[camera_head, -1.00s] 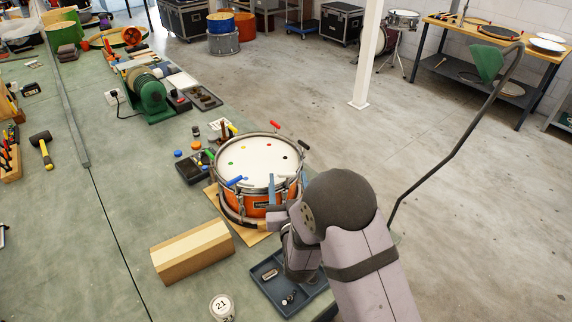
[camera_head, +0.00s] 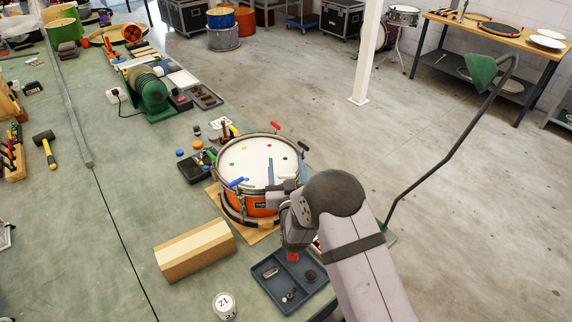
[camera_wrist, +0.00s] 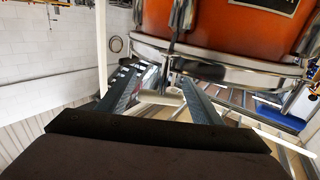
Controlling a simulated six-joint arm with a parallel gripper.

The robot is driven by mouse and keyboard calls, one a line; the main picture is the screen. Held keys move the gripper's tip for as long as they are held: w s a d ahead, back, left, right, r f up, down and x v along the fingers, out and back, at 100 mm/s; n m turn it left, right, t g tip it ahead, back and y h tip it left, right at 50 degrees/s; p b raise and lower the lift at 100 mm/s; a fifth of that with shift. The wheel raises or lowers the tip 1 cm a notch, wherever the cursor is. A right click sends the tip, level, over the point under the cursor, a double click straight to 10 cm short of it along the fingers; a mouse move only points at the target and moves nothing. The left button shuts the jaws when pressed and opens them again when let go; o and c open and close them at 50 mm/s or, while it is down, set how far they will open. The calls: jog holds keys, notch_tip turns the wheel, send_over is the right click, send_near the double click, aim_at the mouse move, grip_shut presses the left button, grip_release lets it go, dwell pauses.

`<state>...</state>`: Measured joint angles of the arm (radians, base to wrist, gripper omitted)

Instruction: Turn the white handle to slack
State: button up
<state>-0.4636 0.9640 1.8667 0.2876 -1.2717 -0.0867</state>
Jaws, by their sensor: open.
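The orange drum (camera_head: 247,207) with a white head stands on a wooden board on the bench, several coloured handles around its rim. The white handle (camera_wrist: 160,97) shows in the wrist view as a short pale cylinder below the drum's metal hoop. It lies between the two fingers of my gripper (camera_wrist: 168,92), which are spread apart. I cannot tell whether either finger touches it. In the head view, my gripper is at the drum's front right side, and my arm hides the white handle there.
A wooden block (camera_head: 196,251) lies front left of the drum. A blue-grey tray (camera_head: 262,285) with small parts is below my wrist. A white cup marked 21 (camera_head: 224,305) stands at the front. A green motor unit (camera_head: 149,92) is farther back. The bench's right edge is close.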

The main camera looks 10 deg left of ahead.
jog(key=c, duration=1.1)
jog(key=shift+o, duration=0.2)
jog(key=shift+f+n+y+b, duration=0.1)
jog(key=shift+n+y+b, duration=0.3)
jog(key=shift+y+b, duration=0.25)
